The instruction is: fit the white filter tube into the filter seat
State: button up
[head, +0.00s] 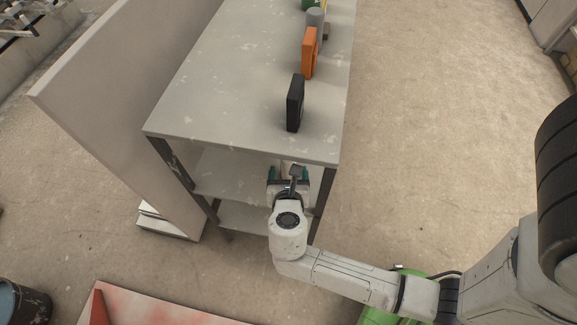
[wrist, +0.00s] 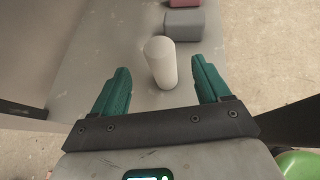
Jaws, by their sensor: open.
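The white filter tube (wrist: 160,62) stands upright on a grey shelf surface in the wrist view. It is between and a little beyond the teal fingertips of my gripper (wrist: 161,78), with a gap on each side. My gripper is open and empty. In the head view my gripper (head: 288,174) reaches in at the near end of the shelf unit, below its top. The tube is mostly hidden there by my gripper and the tabletop. I cannot make out the filter seat in either view.
A grey block (wrist: 183,26) and a pinkish block (wrist: 184,3) lie behind the tube. The tabletop (head: 225,100) overhangs my gripper and bears a black block (head: 295,103), an orange block (head: 309,54) and a grey cylinder (head: 315,18). A pale panel (head: 125,90) stands left.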

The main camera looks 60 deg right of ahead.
aim_at(288, 164)
jog(key=shift+x, duration=2.75)
jog(key=shift+r, duration=0.1)
jog(key=c, duration=1.1)
jog(key=shift+r, duration=0.1)
jog(key=shift+c, duration=0.2)
